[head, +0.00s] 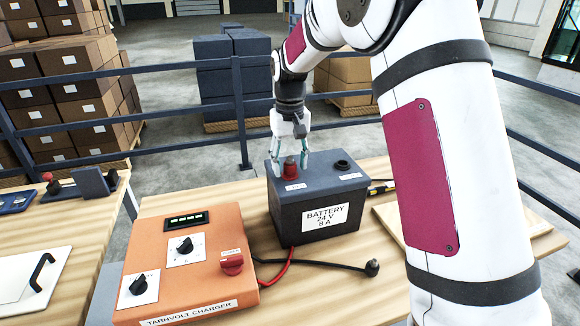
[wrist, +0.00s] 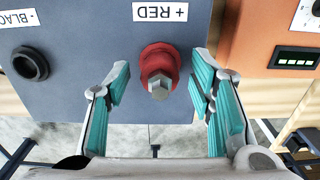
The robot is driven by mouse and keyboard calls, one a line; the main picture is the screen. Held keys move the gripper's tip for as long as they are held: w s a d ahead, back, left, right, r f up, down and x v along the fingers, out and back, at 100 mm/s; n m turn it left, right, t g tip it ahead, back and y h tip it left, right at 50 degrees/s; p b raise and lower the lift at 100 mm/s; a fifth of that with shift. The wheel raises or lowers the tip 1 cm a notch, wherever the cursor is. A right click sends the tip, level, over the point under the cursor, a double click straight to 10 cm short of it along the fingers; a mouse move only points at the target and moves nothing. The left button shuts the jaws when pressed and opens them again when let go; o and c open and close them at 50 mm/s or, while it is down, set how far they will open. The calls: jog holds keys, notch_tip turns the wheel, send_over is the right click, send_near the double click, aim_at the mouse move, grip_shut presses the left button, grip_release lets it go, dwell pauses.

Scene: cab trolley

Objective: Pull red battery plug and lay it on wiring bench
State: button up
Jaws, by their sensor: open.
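The red battery plug (head: 290,168) sits on top of the dark grey battery (head: 315,193) at its left end. In the wrist view the red plug (wrist: 158,70) has a grey hex tip and sits beside a "+ RED" label. My gripper (head: 290,150) is above the plug, pointing down. In the wrist view its teal-padded fingers (wrist: 160,90) are spread on both sides of the plug, with gaps on each side. No wiring bench label is readable; a wooden bench (head: 60,240) stands at the left.
An orange charger (head: 190,265) with knobs stands left of the battery on a wooden table. A black cable plug (head: 372,267) lies in front. An empty black socket (wrist: 30,64) is on the battery. A blue railing (head: 190,120) runs behind.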

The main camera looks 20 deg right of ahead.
aim_at(290, 157)
grip_shut()
jog(key=shift+r, duration=0.1)
jog(key=shift+r+p, duration=0.45)
jog(key=shift+r, duration=2.5)
